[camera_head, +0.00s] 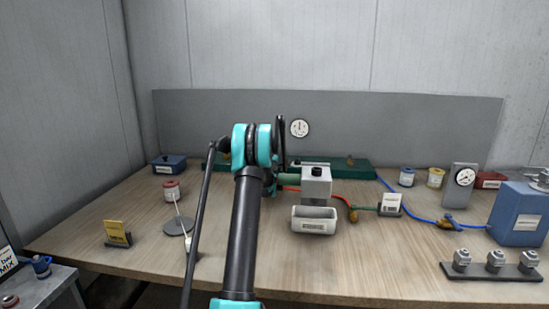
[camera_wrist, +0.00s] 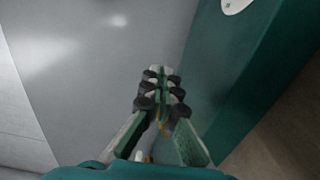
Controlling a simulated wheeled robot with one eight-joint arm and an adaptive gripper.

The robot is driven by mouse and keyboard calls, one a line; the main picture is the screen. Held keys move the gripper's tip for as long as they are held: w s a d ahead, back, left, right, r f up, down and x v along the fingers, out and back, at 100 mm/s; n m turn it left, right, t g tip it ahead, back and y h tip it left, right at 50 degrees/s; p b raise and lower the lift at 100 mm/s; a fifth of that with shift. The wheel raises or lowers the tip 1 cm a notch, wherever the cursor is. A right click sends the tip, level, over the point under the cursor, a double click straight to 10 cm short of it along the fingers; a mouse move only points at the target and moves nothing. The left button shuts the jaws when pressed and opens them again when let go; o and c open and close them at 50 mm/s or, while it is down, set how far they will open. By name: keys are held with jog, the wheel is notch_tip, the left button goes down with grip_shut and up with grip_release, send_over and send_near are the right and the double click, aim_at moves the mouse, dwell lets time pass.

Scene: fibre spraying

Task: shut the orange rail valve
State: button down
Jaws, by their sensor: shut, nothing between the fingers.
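The green rail (camera_head: 345,172) runs along the foot of the grey back panel. A small brass-coloured fitting (camera_head: 350,160) stands on its right part, and another (camera_head: 225,157) shows at its left part beside my arm. I cannot tell which is the orange valve. In the wrist view my gripper (camera_wrist: 161,75) is shut and empty, pointing along the panel beside the green rail (camera_wrist: 232,85). A bit of orange-yellow shows behind and between the fingers, mostly hidden by them.
A grey block with a white tray (camera_head: 314,220) stands right of my arm. A gauge (camera_head: 299,128) is on the panel (camera_head: 420,125). A blue box (camera_head: 518,214), blue hose (camera_head: 412,209) and several jars lie right.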

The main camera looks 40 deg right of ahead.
jog(key=v, duration=1.1)
jog(key=shift+s+a, duration=0.25)
jog(key=shift+a, duration=0.05)
